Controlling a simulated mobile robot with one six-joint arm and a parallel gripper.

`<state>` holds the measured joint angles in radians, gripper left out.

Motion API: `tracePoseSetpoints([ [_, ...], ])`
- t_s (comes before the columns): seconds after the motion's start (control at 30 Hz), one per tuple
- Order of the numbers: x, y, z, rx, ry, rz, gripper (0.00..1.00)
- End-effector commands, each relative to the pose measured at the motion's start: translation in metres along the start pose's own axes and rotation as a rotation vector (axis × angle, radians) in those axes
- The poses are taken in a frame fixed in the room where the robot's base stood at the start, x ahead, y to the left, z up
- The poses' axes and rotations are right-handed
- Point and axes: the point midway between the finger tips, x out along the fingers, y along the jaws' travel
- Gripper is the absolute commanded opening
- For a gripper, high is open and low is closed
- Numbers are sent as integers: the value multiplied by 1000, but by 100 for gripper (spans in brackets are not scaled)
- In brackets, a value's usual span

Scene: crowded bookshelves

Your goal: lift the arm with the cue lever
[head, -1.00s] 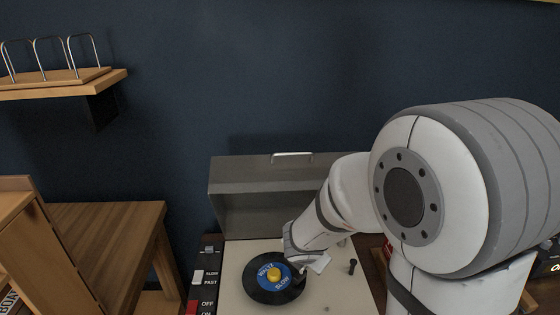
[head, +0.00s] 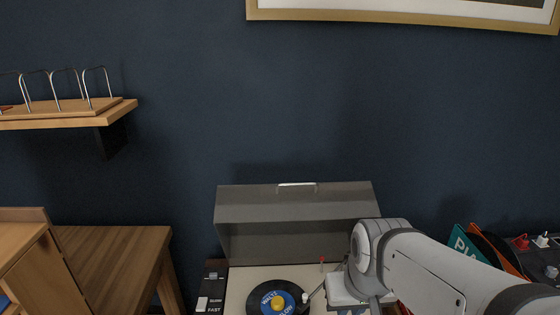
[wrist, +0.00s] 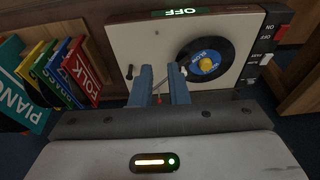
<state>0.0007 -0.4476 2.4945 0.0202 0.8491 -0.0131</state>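The record player's beige deck (head: 240,285) carries a black record with a blue label (head: 274,301), which also shows in the wrist view (wrist: 206,63). The thin tonearm (head: 316,291) has a pale head at the record's right edge; whether it touches the record I cannot tell. A small red-tipped lever (head: 322,261) stands at the back of the deck. In the wrist view my gripper (wrist: 160,70) is open, with two blue-grey fingers apart over the deck. A small red tip (wrist: 159,98) and part of the tonearm show between them. My arm hides the deck's right side in the head view.
The grey lid (head: 295,205) stands open behind the deck. Record sleeves (wrist: 70,75) stand close beside the player. A black knob (wrist: 129,72) sticks up from the deck. A wooden table (head: 115,250) and a shelf (head: 70,112) are at left.

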Motion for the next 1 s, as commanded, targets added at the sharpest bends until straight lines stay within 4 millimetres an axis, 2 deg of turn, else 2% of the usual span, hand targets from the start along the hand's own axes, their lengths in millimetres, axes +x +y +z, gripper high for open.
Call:
tracePoseSetpoints([
  [0.03, 7, -3, -11, -2, 12, -10, 19],
  [0.2, 45, -14, -72, 2, 124, -55, 33],
  [0.4, 102, -18, -142, 38, 278, -56, 33],
  [0.5, 133, -14, -170, 59, 352, -28, 33],
  [0.6, 161, -7, -191, 79, 420, 14, 33],
  [0.73, 190, 4, -208, 97, 485, 72, 33],
  [0.83, 203, 10, -214, 103, 516, 105, 33],
  [1.0, 213, 14, -220, 108, 536, 127, 33],
])
